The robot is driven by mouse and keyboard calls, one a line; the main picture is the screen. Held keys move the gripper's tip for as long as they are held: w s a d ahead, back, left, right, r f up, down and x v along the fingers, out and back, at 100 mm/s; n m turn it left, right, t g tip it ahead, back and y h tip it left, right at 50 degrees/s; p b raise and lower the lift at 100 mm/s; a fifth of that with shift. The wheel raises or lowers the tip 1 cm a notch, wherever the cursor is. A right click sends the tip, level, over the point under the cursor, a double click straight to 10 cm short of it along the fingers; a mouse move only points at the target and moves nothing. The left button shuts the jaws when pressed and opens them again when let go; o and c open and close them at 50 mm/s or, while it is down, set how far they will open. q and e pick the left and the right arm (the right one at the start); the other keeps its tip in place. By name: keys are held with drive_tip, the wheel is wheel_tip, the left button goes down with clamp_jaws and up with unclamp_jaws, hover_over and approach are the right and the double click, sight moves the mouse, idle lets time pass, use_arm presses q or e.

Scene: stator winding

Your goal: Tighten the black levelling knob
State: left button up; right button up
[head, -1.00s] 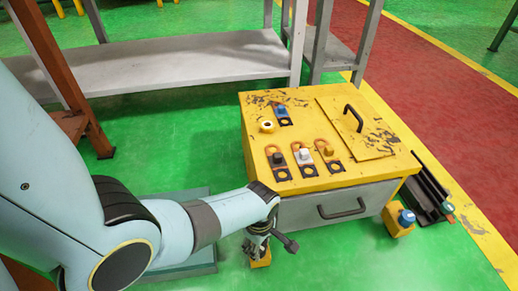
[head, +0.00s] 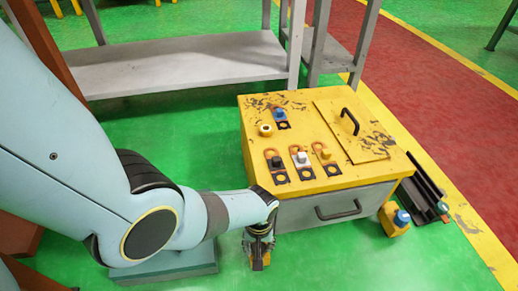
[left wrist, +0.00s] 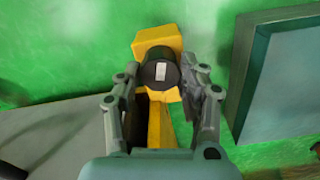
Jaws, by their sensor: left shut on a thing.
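The black levelling knob (left wrist: 160,73) shows in the left wrist view as a round black cap with a small white mark. It sits on a yellow foot block (left wrist: 157,40). My left gripper (left wrist: 164,80) is shut on the knob, with one finger on each side of it. In the head view my left gripper (head: 259,252) points down at the front left corner of the yellow cabinet (head: 300,190); there the gripper hides the knob. My right gripper is not in view.
The cabinet has a grey drawer (head: 335,206) with a dark handle, and several clips and knobs on top. Another yellow foot with a blue knob (head: 402,217) stands at its right corner. A low teal-grey slab (head: 170,268) lies left of my gripper. Green floor is open in front.

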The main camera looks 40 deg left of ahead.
use_arm(q)
drive_tip(key=m, duration=0.3)
drive_tip(key=shift+w+a+r+m, duration=0.1)
drive_tip(key=shift+w+m, duration=0.05)
drive_tip(key=shift+m, duration=0.25)
drive_tip(key=m, duration=0.3)
drive_tip(key=shift+m+p, duration=0.3)
drive_tip(key=m, duration=0.5)
drive_tip(key=shift+w, duration=0.1)
drive_tip(key=m, duration=0.7)
drive_tip(key=shift+m, duration=0.3)
drive_tip(key=m, duration=0.4)
drive_tip(key=shift+m, duration=0.3)
drive_tip(key=m, duration=0.4)
drive_tip(key=shift+p, duration=0.3)
drive_tip(key=shift+m, duration=1.8)
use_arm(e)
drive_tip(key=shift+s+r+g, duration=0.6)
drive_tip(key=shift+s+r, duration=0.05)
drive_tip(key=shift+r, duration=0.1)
use_arm(q)
drive_tip(key=shift+d+m, duration=0.2)
drive_tip(key=shift+m, duration=0.1)
